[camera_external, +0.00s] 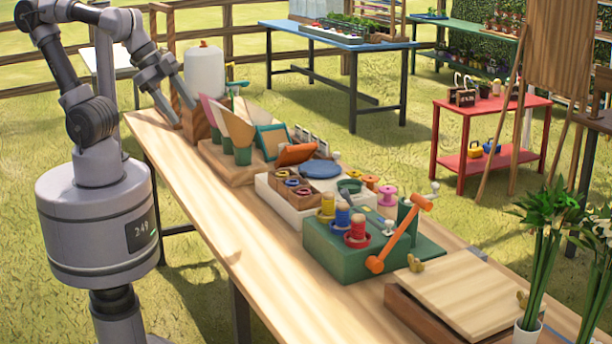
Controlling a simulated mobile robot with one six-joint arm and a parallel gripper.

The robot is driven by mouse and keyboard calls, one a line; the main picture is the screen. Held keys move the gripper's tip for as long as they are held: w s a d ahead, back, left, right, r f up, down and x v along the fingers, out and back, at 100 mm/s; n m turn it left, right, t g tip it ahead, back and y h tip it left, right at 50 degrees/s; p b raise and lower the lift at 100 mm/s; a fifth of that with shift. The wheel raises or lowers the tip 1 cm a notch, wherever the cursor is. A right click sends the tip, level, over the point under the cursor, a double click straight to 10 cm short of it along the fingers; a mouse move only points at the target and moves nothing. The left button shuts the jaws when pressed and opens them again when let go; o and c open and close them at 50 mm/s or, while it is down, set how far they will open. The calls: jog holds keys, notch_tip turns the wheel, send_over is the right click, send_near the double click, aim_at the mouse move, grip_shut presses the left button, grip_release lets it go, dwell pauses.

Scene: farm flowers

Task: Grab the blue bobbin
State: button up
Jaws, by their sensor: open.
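The blue bobbin (342,216) stands upright on a green box (318,246) in the middle of the long table. A yellow bobbin (327,204) stands just behind it and a red bobbin (357,229) just in front, in a close row. An orange crank handle (399,236) rises from the same box to the right of the bobbins. My gripper (186,114) is at the far left end of the table, with its two grey fingers apart. It is well away from the blue bobbin, beside a wooden piece and a white container.
The wooden table (235,240) is clear along its near left edge. A white tray (290,215) with small spools and a blue disc sits behind the green box. A paper-cone stand (232,165) lies farther back. A wooden box (465,295) and potted flowers (540,260) stand at right.

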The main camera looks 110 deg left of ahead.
jog(key=w+r+n, duration=0.3)
jog(key=w+n, duration=0.1)
jog(key=w, duration=1)
jog(key=n+g+p, duration=0.2)
jog(key=n, duration=0.4)
send_over(340, 204)
jog(key=s+d, duration=0.4)
jog(key=s, duration=0.1)
notch_tip(340, 204, down, 10)
jog(key=shift+y, duration=0.3)
jog(key=b+x, duration=0.4)
jog(key=x, duration=0.6)
jog(key=shift+w+a+f+b, duration=0.15)
jog(key=shift+w+f+b, duration=0.15)
jog(key=b+x, duration=0.3)
jog(key=x, duration=0.3)
jog(key=shift+s+a, duration=0.15)
jog(key=shift+r, duration=0.1)
jog(key=shift+c, duration=0.6)
grip_shut()
